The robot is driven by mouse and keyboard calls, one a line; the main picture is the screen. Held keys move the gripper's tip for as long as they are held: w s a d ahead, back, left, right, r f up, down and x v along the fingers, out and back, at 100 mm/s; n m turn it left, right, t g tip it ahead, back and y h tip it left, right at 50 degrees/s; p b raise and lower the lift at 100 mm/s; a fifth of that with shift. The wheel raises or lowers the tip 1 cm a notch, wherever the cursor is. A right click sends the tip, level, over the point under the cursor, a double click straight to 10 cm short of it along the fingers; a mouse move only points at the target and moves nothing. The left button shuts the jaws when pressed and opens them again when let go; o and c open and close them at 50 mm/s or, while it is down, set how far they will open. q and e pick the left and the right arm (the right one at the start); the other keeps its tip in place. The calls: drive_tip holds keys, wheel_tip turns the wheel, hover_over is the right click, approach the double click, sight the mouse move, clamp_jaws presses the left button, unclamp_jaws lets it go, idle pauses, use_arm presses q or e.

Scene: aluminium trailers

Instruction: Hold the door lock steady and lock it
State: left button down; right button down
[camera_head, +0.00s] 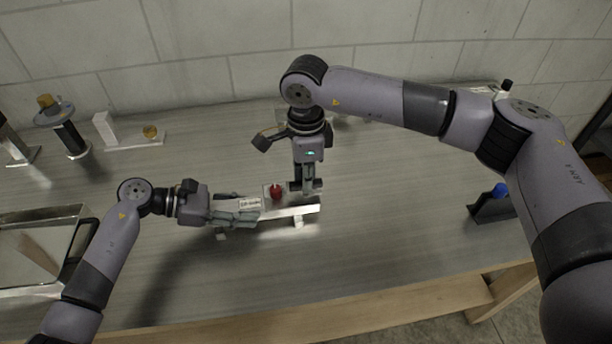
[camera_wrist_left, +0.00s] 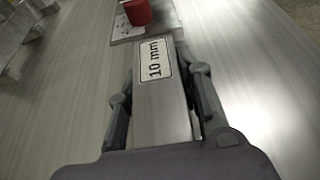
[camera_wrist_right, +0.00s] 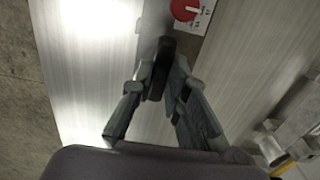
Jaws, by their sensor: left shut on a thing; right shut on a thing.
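The door lock is a pale metal bar (camera_head: 308,209) on small feet, with a plate carrying a red knob (camera_head: 276,190) and a "10 mm" label (camera_wrist_left: 153,60). My left gripper (camera_head: 247,214) is shut on the bar at its left part, fingers on both sides of the label in the left wrist view. My right gripper (camera_head: 305,187) points down at the right part of the lock, beside the red knob. In the right wrist view its fingers are closed on a dark upright handle (camera_wrist_right: 164,58); the red knob (camera_wrist_right: 184,9) shows just beyond. The handle's lower end is unclear.
A black holder with a blue knob (camera_head: 500,190) stands at the right. At the back left are a white stand with a brass piece (camera_head: 150,132) and a black post with a disc (camera_head: 70,138). A metal tray (camera_head: 40,292) lies at left. The front middle table is clear.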

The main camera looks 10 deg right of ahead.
idle(0.3)
drive_tip(key=c, duration=1.6)
unclamp_jaws()
drive_tip(key=shift+o, duration=0.2)
wheel_tip(320, 180, up, 12)
use_arm(q)
drive_tip(key=c, duration=1.1)
unclamp_jaws()
drive_tip(key=shift+o, duration=0.2)
